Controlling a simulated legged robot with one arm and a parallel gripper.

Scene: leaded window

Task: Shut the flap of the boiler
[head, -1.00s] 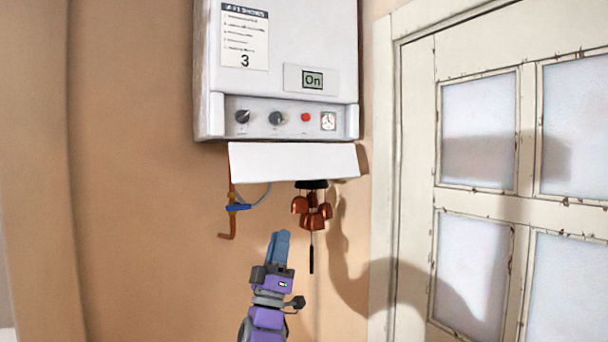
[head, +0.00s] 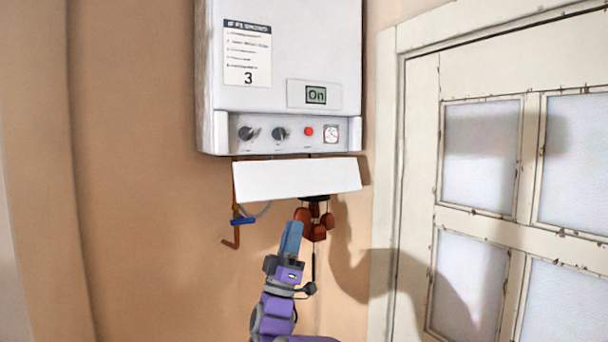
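The white boiler (head: 290,60) hangs on the tan wall at the upper middle. Its flap (head: 298,178) hangs open below the control panel (head: 264,134), leaving the knobs, red button and dial uncovered. My gripper (head: 291,232) is below the flap, pointing up, with blue fingers close together. It looks apart from the flap in the picture. Nothing shows between the fingers, but their gap cannot be made out from this angle.
A copper pipe with a blue valve (head: 242,221) is at left. A white paned door (head: 500,180) stands at right. The wall left of the pipe is clear.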

